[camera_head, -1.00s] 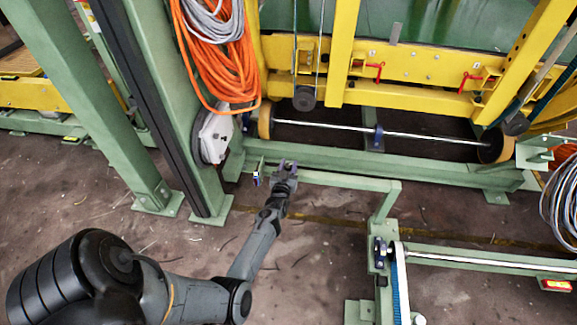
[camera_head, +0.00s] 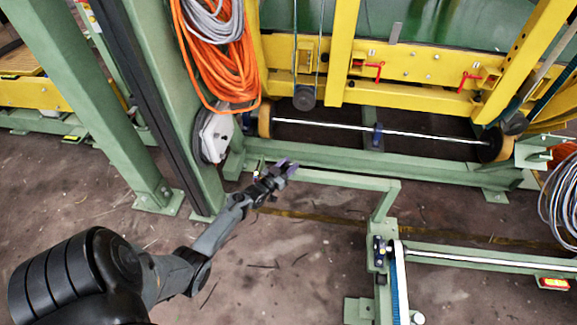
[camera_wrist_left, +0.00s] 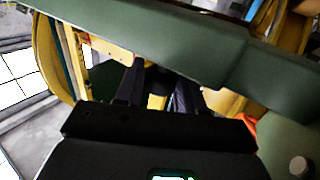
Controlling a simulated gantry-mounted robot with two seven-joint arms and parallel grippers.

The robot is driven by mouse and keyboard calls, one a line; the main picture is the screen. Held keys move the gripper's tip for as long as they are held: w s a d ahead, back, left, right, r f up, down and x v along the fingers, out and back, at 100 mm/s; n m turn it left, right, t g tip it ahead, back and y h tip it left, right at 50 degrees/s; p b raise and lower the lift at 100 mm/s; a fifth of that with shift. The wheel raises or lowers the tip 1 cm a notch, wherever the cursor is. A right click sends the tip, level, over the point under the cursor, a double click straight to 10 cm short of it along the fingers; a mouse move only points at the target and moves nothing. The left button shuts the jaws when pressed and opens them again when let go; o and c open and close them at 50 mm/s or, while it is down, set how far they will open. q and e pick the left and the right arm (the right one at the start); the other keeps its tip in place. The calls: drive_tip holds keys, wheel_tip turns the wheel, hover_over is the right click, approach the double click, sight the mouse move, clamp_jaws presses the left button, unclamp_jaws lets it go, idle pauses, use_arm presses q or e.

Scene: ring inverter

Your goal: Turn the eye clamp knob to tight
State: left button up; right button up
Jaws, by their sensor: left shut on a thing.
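My left gripper (camera_head: 287,167) is at the near green rail (camera_head: 340,179), close to its left end. Its fingers point up and to the right. In the left wrist view the two dark fingers stand either side of a small dark, rounded part, which looks like the eye clamp knob (camera_wrist_left: 158,79), and the gripper (camera_wrist_left: 159,85) is shut on it. The knob is mostly hidden by the fingers, and its tight mark cannot be seen. My right gripper is in neither view.
A green post (camera_head: 184,120) with a grey-white box (camera_head: 213,137) and hanging orange cable (camera_head: 212,65) stands left of the gripper. Yellow beams (camera_head: 400,62) and a long roller (camera_head: 400,135) lie behind. Open floor (camera_head: 290,260) is in front.

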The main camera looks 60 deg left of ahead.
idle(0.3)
use_arm(q)
drive_tip(key=o, duration=0.9)
drive_tip(key=shift+s+d+r+p, duration=0.1)
drive_tip(key=shift+s+d+p, duration=0.05)
drive_tip(key=shift+s+p, duration=0.3)
drive_tip(key=p+v, duration=0.4)
drive_tip(key=v, duration=0.6)
drive_tip(key=shift+o, duration=0.2)
